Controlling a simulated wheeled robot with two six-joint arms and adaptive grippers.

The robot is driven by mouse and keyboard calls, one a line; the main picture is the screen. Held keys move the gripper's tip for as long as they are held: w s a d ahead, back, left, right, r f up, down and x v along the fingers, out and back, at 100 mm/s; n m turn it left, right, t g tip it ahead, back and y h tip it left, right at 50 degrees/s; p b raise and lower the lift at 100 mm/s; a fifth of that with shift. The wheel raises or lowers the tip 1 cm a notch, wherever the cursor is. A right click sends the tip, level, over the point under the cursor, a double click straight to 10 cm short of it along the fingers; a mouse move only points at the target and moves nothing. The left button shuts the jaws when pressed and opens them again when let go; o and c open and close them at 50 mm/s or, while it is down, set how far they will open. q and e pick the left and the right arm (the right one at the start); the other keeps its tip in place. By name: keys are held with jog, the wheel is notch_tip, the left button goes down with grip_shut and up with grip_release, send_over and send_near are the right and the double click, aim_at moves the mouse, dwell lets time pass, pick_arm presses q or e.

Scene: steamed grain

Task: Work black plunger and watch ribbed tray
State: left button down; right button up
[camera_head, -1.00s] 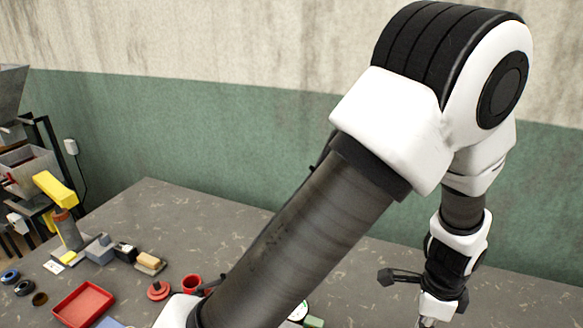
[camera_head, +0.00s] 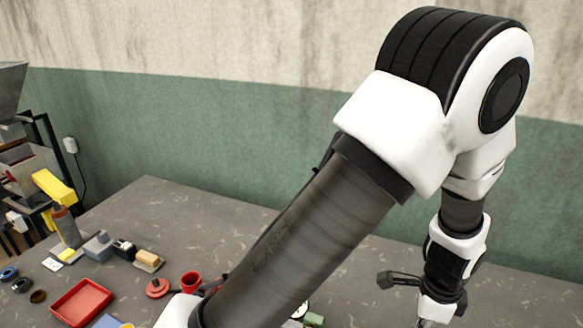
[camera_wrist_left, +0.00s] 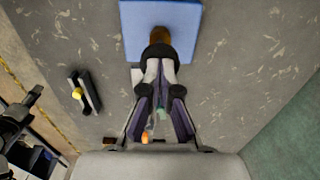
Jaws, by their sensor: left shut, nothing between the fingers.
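My left gripper (camera_wrist_left: 158,68) is shut and empty in the wrist view, its fingers meeting at dark tips. Just beyond the tips is a brown, rounded thing (camera_wrist_left: 180,40) in front of a blue square mat (camera_wrist_left: 132,28); whether they touch I cannot tell. I cannot pick out a black plunger for certain. A red tray (camera_head: 80,303) lies on the table at lower left; no ribs show on it. My right gripper is not in view.
A red cup (camera_head: 191,282) and a red round piece (camera_head: 157,288) stand near the tray. Several small blocks and a yellow-topped device (camera_head: 54,188) are at the left. A dark holder with a yellow knob (camera_wrist_left: 78,93) lies left of my gripper.

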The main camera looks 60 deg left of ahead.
pick_arm(q)
jog(key=shift+s+f+b, duration=0.1)
jog(key=shift+f+b, duration=0.85)
jog(key=shift+f, duration=0.7)
notch_tip(320, 180, up, 8)
jog(key=p, duration=0.7)
jog(key=shift+f, duration=0.2)
dwell(0.8)
